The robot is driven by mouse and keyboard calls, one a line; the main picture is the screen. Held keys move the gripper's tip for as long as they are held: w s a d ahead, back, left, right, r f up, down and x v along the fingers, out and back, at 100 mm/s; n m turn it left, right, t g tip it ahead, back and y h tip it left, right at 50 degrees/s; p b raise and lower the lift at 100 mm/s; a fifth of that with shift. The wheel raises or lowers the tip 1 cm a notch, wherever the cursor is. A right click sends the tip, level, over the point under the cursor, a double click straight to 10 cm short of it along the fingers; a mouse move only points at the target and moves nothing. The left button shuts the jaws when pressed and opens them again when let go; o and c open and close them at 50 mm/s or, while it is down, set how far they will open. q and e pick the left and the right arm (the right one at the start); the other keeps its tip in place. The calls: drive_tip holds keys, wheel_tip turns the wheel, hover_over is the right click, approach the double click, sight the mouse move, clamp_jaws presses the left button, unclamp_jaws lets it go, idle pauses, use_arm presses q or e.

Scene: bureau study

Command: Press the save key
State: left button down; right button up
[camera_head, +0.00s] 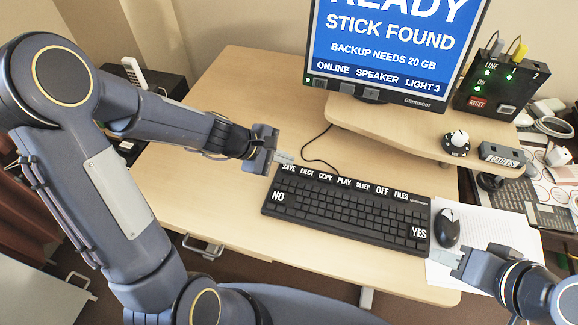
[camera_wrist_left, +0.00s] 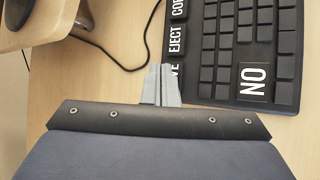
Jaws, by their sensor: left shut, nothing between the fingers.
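The black keyboard (camera_head: 345,211) lies on the desk with a top row of labelled keys. The SAVE key (camera_head: 289,168) is at its upper left corner. In the left wrist view the SAVE key (camera_wrist_left: 175,72) is partly hidden by my left fingertips. My left gripper (camera_head: 284,158) is shut and empty, with its tips at or just above the SAVE key; I cannot tell whether they touch. It also shows in the left wrist view (camera_wrist_left: 161,84). My right gripper (camera_head: 447,258) is by the keyboard's lower right, over white paper; its jaw opening is unclear.
The monitor (camera_head: 393,45) reads "STICK FOUND" and "BACKUP NEEDS 20 GB". It stands on a wooden riser (camera_head: 400,122) behind the keyboard. A black mouse (camera_head: 446,228) lies right of the keyboard. A black box (camera_head: 497,85) with green lights is at the back right. The desk left of the keyboard is clear.

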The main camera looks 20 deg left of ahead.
sight(285, 169)
use_arm(q)
drive_tip(key=shift+f, duration=0.15)
idle(0.5)
drive_tip(key=shift+f+b, duration=0.25)
drive_tip(key=shift+b, duration=0.25)
drive_tip(key=shift+f+b, duration=0.5)
idle(0.4)
idle(0.4)
drive_tip(key=shift+r+p, duration=0.75)
drive_tip(key=shift+r, duration=0.15)
drive_tip(key=shift+r, duration=0.1)
wheel_tip(285, 169, up, 5)
drive_tip(key=p, duration=0.4)
drive_tip(key=shift+p, duration=0.3)
